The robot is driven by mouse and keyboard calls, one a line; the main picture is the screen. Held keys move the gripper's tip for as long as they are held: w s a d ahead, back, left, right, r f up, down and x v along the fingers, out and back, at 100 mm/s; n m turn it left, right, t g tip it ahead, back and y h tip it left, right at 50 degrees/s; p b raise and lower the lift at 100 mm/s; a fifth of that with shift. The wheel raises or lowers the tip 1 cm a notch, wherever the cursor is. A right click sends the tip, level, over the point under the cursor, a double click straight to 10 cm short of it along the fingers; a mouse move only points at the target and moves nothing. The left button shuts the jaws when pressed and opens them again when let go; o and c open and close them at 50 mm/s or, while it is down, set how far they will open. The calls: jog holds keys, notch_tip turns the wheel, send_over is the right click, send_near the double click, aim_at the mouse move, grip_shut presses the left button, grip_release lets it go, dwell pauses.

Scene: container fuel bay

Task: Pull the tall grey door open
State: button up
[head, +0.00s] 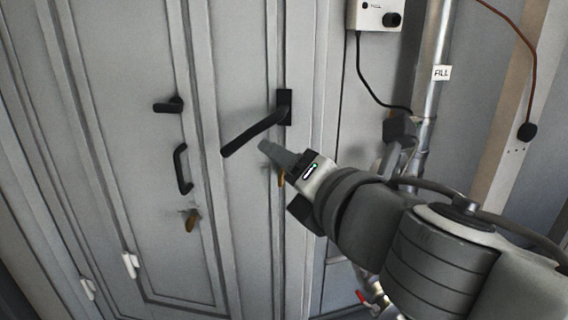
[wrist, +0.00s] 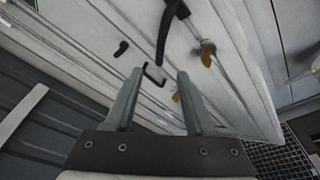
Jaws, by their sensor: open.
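The tall grey door (head: 240,220) fills the left and middle of the head view and looks shut. A long black lever handle (head: 255,130) juts from a black plate near its right side and slopes down to the left. In the wrist view the lever (wrist: 167,38) comes down from the top, and its end lies in line with the gap between my fingertips. My gripper (head: 273,157) is open and empty, just below the lever in the head view. Both fingers show in the wrist view (wrist: 160,76). I see no contact with the lever, but the depth between them is unclear.
Left of the lever are a short black handle (head: 170,105) and a black D-shaped pull (head: 182,170). Orange tags hang nearby, one at the left (head: 192,220). A metal pipe (head: 431,90) marked FILL and a white control box (head: 377,14) stand at the right.

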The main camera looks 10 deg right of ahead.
jog(key=shift+s+d, duration=0.1)
jog(key=shift+s, duration=0.2)
jog(key=shift+s+d, duration=0.1)
